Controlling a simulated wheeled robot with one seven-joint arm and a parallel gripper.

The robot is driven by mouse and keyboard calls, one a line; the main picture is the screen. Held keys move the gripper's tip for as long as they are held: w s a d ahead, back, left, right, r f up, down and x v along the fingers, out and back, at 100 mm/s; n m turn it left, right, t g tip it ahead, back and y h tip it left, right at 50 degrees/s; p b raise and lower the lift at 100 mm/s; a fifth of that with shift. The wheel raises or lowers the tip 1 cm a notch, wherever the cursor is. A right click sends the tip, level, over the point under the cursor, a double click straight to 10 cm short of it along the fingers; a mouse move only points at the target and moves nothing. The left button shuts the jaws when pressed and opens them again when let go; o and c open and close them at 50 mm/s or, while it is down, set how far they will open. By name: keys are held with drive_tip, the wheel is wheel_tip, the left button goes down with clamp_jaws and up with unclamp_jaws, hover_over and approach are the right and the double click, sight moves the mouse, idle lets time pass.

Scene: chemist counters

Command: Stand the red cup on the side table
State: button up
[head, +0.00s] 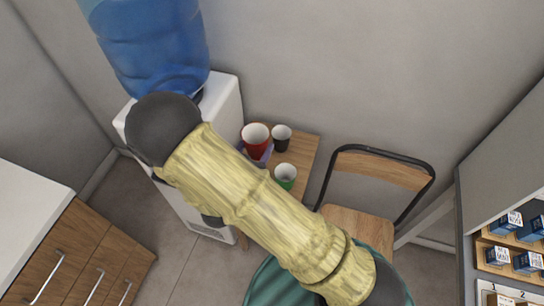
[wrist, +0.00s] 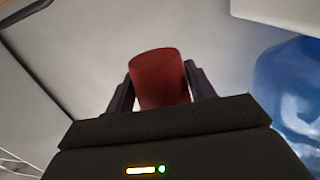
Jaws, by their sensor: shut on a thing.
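The red cup (head: 257,141) has a white inside and appears upright, its open top toward the head camera. It overlaps the back left part of the wooden side table (head: 305,153); I cannot tell whether its base touches the top. In the wrist view the red cup (wrist: 160,82) sits between the two dark fingers of my gripper (wrist: 160,76), which is shut on it. In the head view my arm hides most of the gripper and the table's front left part.
A black cup (head: 282,137) and a green cup (head: 285,175) stand on the side table, close to the red cup's right. A water dispenser (head: 226,103) with a blue bottle (head: 155,45) stands left. A wooden chair (head: 360,222) is right, and the wall is behind.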

drive_tip(key=shift+f, duration=0.1)
drive_tip(key=shift+a+f+b, duration=0.1)
drive_tip(key=shift+f+b, duration=0.15)
drive_tip(key=shift+b, duration=0.1)
drive_tip(key=w+a+f+b, duration=0.4)
drive_tip(key=w+f+b, duration=0.1)
drive_tip(key=f+b, duration=0.2)
drive_tip(key=shift+w+f, duration=0.15)
drive_tip(key=shift+f, duration=0.7)
drive_tip(key=shift+d, duration=0.1)
drive_tip(key=shift+f, duration=2.9)
drive_tip(key=shift+f, duration=2.1)
